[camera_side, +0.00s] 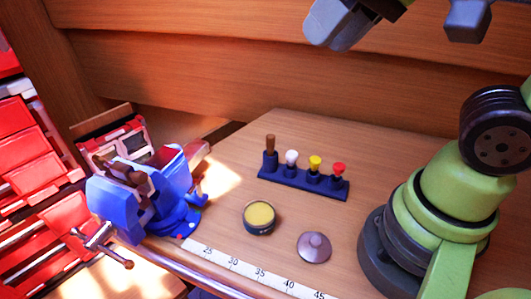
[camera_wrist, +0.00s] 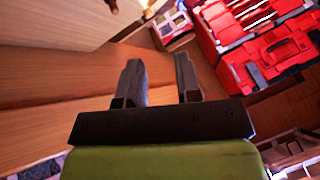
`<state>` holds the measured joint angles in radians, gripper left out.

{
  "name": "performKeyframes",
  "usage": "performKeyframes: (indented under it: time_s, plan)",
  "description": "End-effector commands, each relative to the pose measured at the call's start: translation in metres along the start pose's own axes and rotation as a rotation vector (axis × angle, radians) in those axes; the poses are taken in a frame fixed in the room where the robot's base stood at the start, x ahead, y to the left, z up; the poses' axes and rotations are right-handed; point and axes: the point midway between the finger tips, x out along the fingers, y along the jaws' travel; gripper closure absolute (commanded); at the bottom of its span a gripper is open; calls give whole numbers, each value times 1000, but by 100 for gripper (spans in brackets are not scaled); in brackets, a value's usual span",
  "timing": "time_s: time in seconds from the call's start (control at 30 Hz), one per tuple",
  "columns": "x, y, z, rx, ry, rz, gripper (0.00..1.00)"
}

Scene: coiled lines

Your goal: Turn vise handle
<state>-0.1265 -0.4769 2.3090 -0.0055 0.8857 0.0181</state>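The blue vise (camera_side: 145,195) stands at the left front corner of the workbench in the side view. Its handle (camera_side: 98,238) is a metal bar with dark knobs at its ends, set slantwise at the vise's front left. My gripper (camera_side: 404,32) is at the top right of the side view, partly cut off by the frame, high above the bench and far from the handle. In the wrist view my gripper (camera_wrist: 159,72) has its two fingers apart with nothing between them. I cannot make out the vise in the wrist view.
A dark blue rack (camera_side: 300,184) with several coloured-topped tools, a round yellow-topped tin (camera_side: 259,217), a mauve lidded piece (camera_side: 314,247) and a measuring strip (camera_side: 248,269) are on the bench. Red tool drawers (camera_side: 32,160) stand at left. The air above the bench is clear.

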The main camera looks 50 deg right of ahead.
Motion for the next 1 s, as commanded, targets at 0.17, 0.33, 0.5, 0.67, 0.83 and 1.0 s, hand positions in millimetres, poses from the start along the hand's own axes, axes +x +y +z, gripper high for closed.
performKeyframes:
  time_s: [0.17, 0.33, 0.5, 0.67, 0.83, 1.0]
  plan:
    - [-16, 25, 27, 65, 81, 17, 68]
    - [-18, 32, 37, 84, 105, 23, 96]
    - [-18, 32, 37, 84, 104, 23, 100]
    - [-14, 22, 25, 46, 67, 19, 100]
    - [7, -16, -7, -72, -32, 19, 100]
    - [52, -74, -26, -223, -125, 26, 100]
